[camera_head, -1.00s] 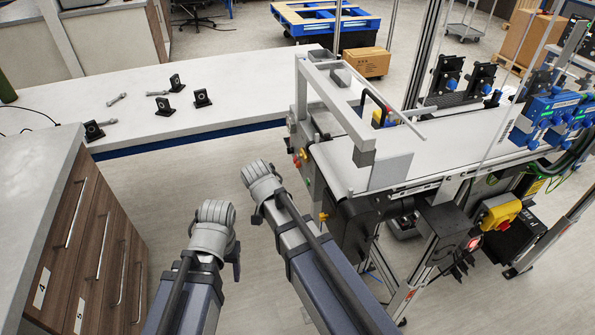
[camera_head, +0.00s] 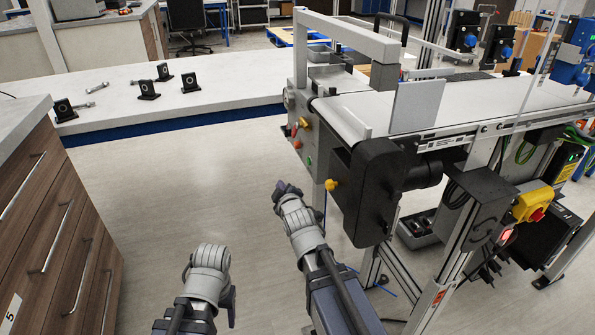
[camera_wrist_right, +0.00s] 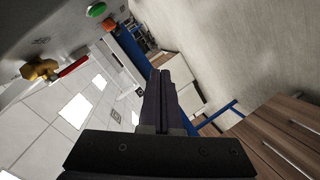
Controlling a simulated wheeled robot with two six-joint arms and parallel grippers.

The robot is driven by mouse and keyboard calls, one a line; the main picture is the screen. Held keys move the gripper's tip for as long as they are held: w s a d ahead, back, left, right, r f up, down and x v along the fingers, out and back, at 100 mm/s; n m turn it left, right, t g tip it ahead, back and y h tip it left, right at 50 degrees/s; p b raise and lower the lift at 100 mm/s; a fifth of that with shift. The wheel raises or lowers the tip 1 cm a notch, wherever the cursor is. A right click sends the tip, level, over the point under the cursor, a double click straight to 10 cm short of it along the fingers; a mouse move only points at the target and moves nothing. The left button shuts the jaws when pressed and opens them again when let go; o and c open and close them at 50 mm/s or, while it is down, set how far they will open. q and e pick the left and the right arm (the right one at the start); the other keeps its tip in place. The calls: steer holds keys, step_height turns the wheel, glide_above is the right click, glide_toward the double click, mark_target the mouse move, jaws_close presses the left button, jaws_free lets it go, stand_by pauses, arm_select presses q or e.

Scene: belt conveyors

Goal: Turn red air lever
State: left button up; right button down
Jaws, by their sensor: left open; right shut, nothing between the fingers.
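The red air lever (camera_wrist_right: 72,67) shows in the right wrist view. It sticks out from a brass-yellow valve (camera_wrist_right: 40,70) on the grey side of the conveyor. In the head view a small yellow and red fitting (camera_head: 304,124) on the conveyor's end panel looks like the same valve. My right gripper (camera_head: 285,188) is shut and empty, in the air to the left of and below that panel, apart from the lever. Its dark fingers (camera_wrist_right: 168,90) show together in the wrist view. My left gripper (camera_head: 209,262) is open, low over the floor; its fingertips are mostly hidden.
The conveyor (camera_head: 455,105) has a black motor housing (camera_head: 375,190) and a yellow knob (camera_head: 331,185) near my right gripper. A green button (camera_wrist_right: 96,10) sits beside a red one (camera_wrist_right: 109,23). A white table (camera_head: 220,85) stands behind; drawers (camera_head: 50,220) stand left.

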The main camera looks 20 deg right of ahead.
steer(key=w+d+f+n+t+b, duration=0.25)
steer(key=d+t+b, duration=0.25)
steer(key=b, duration=0.3)
arm_select(q)
step_height(320, 180, down, 20)
steer(key=b, duration=0.9)
arm_select(e)
steer(key=n+t+y+p, duration=0.1)
steer(key=n+t+p, duration=0.45)
steer(key=p, duration=0.25)
glide_toward(295, 136)
steer(key=x, duration=0.5)
steer(key=shift+w+r, duration=0.2)
steer(key=shift+r, duration=0.2)
steer(key=shift+w+r, duration=0.3)
steer(key=shift+w, duration=0.2)
arm_select(q)
step_height(295, 136, up, 9)
steer(key=shift+f, duration=0.2)
